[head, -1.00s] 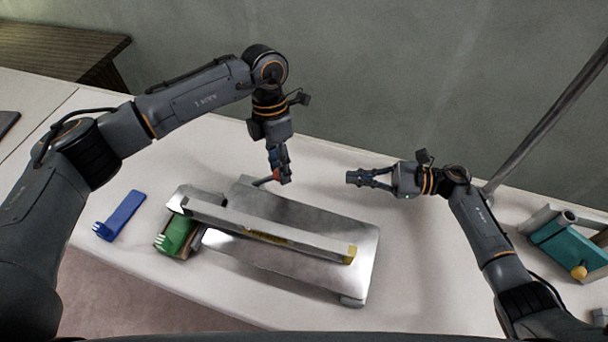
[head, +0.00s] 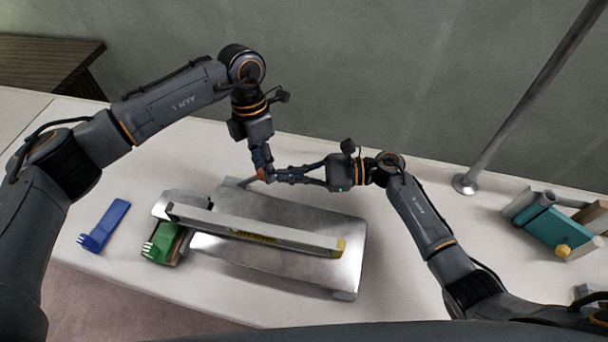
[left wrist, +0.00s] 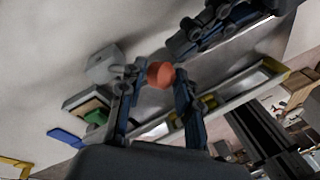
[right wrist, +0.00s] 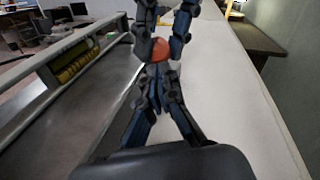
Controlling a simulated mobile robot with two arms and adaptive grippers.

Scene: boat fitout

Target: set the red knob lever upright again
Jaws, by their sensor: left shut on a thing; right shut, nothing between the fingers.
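The red knob (head: 262,175) sits at the end of a thin grey lever (head: 246,183) at the back left of a metal machine (head: 325,262). The lever leans, low over the plate. My left gripper (head: 264,170) reaches down from above and is shut on the knob; the knob shows between its fingers in the left wrist view (left wrist: 160,74). My right gripper (head: 279,174) comes from the right, shut and empty, its tips close beside the knob. In the right wrist view the knob (right wrist: 159,49) is just beyond those tips; whether they touch cannot be told.
A long bar (head: 250,229) with a yellow end runs across the machine. A green piece (head: 163,243) sits at its left end, and a blue piece (head: 104,226) lies farther left. Teal and grey items (head: 556,229) stand at the right, near a metal pole (head: 520,100).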

